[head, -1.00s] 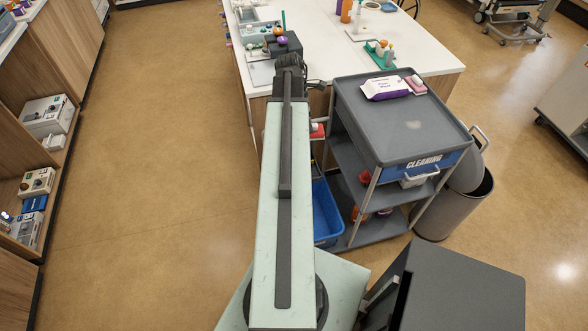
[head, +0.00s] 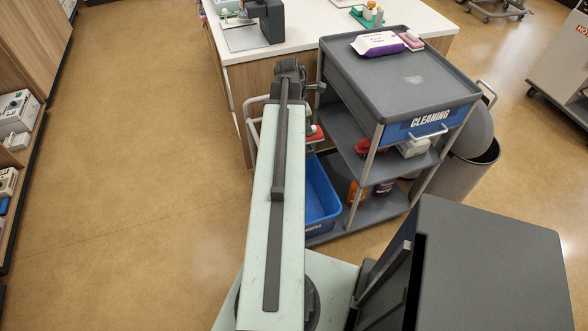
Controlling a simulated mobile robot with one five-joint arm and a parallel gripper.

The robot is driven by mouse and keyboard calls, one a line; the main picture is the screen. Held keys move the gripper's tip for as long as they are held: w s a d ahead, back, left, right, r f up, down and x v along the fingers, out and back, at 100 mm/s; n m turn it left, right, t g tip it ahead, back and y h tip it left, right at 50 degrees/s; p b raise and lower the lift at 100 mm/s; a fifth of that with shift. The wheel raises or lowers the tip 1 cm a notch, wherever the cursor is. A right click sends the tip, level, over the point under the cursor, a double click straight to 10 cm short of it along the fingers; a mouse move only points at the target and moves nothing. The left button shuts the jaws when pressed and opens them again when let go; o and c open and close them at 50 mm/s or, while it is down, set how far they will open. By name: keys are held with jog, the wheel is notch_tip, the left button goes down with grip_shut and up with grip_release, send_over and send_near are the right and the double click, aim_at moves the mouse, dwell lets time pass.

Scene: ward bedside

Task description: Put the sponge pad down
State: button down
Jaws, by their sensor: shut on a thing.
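My arm reaches forward over the floor, toward the gap between the white-topped counter (head: 232,75) and the cleaning trolley (head: 440,85). My gripper (head: 309,121) is below the arm's far end and mostly hidden behind the arm. A red pad with a pale underside, apparently the sponge pad (head: 315,132), shows just right of the arm. It is held there by the gripper; the fingers themselves are not clear. Whether the pad touches anything cannot be told.
On the trolley's grey top lie a white-purple wipes pack (head: 377,43) and a pink block (head: 411,40); its front is clear. A blue tub (head: 321,205) sits low. A grey bin (head: 484,150) and dark cabinet (head: 485,265) stand right. Floor at left is free.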

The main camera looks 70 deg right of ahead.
jog(key=s+a+b+x, duration=0.2)
jog(key=b+x, duration=1)
jog(key=x, duration=0.4)
jog(key=shift+n, duration=0.4)
jog(key=w+d, duration=0.3)
jog(key=w, duration=0.1)
jog(key=w+d, duration=0.2)
jog(key=w, duration=0.3)
jog(key=w+d, duration=0.3)
jog(key=w, duration=0.1)
jog(key=shift+w+d+f+b, duration=0.3)
jog(key=shift+w+f+b, duration=0.05)
jog(key=shift+f+b, duration=0.05)
notch_tip(320, 180, down, 4)
jog(key=b, duration=0.4)
jog(key=shift+r, duration=0.25)
jog(key=shift+f, duration=0.15)
jog(key=c, duration=1.3)
grip_release()
